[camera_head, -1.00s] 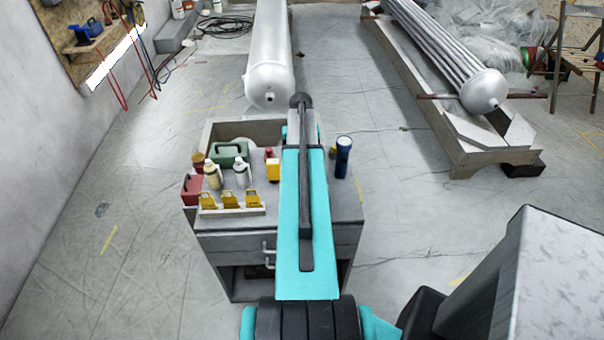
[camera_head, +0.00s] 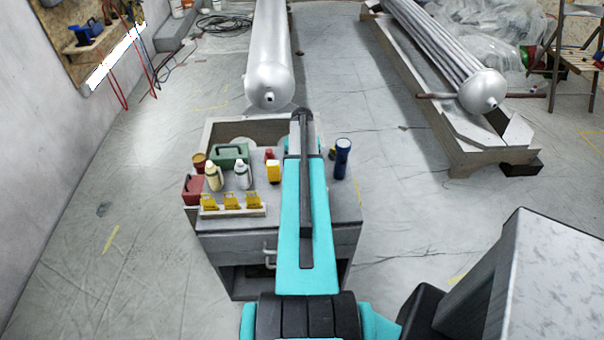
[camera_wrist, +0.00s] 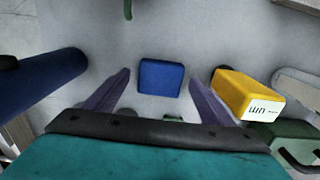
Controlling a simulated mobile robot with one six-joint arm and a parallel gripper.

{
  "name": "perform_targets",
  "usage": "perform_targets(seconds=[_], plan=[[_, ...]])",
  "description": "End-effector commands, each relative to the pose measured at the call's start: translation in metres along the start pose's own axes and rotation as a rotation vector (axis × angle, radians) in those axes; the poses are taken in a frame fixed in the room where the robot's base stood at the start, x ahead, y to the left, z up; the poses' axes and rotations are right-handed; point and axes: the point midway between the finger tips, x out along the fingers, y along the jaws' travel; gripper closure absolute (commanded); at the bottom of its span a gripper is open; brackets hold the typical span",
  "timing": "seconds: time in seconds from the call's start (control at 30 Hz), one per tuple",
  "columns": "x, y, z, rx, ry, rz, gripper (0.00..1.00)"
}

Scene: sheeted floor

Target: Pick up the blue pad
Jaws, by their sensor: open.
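The blue pad (camera_wrist: 161,77) lies flat on the grey bench top, in the upper middle of the wrist view. My gripper (camera_wrist: 160,82) is open, with one finger on each side of the pad in that view. The pad sits between the fingertips in the picture; whether the tips are level with it or above it I cannot tell. Nothing is held. In the head view the pad and fingers are hidden behind my arm.
A yellow box (camera_wrist: 250,95) lies just right of the right finger. A green case (camera_head: 229,154), several bottles and yellow tags share the workbench (camera_head: 345,205).

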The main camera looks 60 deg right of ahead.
Motion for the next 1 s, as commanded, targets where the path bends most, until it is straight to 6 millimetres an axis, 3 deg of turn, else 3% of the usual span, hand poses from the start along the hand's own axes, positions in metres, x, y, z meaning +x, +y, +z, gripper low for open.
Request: perform_targets(seconds=[0.67, 0.93, 1.0], plan=[[0.0058, -0.0009, 0.0001, -0.001, 0.0, 0.0, 0.23], [0.0058, -0.0011, 0.0001, -0.001, 0.0, 0.0, 0.66], [0.0057, -0.0011, 0.0001, -0.001, 0.0, 0.0, 0.68]])
